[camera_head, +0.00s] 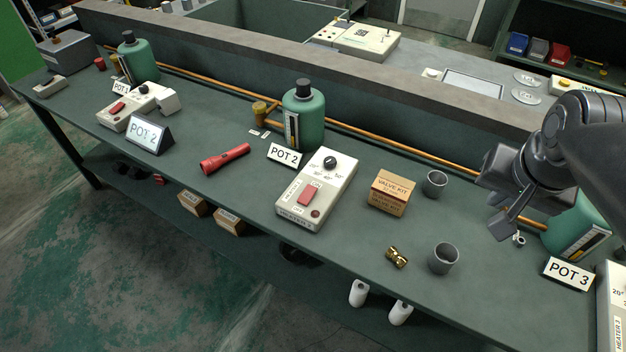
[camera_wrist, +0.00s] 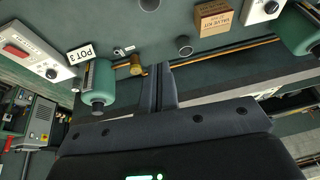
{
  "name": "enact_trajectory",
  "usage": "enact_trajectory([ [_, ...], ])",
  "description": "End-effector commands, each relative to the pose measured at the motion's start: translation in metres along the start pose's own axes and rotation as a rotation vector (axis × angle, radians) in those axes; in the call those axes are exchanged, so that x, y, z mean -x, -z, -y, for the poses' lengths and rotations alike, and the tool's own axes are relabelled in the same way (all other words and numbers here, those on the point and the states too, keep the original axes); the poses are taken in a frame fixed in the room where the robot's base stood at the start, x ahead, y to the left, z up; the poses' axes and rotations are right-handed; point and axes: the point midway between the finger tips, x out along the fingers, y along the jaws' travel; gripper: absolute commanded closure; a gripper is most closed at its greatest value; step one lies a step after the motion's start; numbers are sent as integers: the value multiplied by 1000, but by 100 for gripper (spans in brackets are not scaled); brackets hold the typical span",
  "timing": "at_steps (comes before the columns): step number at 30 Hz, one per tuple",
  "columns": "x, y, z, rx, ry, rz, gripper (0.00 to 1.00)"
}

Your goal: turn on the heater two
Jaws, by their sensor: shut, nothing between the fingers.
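Heater two (camera_head: 322,185) is a white box in the middle of the bench in the head view. It has a red rocker switch (camera_head: 306,194), a black knob (camera_head: 331,162) and a small dark red lamp (camera_head: 315,213). I cannot tell which way the rocker is pressed. A white box with a knob beside the valve kit, likely heater two (camera_wrist: 262,10), is cut off at the top right of the wrist view. My gripper (camera_head: 502,222) is shut and empty above the bench near pot 3, well right of heater two. Its closed fingers also show in the wrist view (camera_wrist: 159,78).
A valve kit box (camera_head: 391,192), grey cups (camera_head: 434,183) (camera_head: 443,258) and a brass fitting (camera_head: 396,257) stand between heater two and my gripper. The pot 2 bottle (camera_head: 303,117) and copper pipe (camera_head: 400,147) are behind; a red flashlight (camera_head: 225,159) lies left. Heater three (camera_head: 616,305) is far right.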

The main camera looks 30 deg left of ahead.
Motion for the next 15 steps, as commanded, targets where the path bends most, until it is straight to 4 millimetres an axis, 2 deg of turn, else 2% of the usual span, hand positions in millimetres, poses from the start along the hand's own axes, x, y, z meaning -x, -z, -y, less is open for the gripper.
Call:
enact_trajectory([
  [1, -5, 9, 14, 6, 5, 18, 100],
  [6, -20, 32, 59, 3, 12, 63, 100],
  [11, -38, 48, 106, 2, 11, 103, 100],
  [15, -56, 54, 152, 2, 5, 134, 100],
])
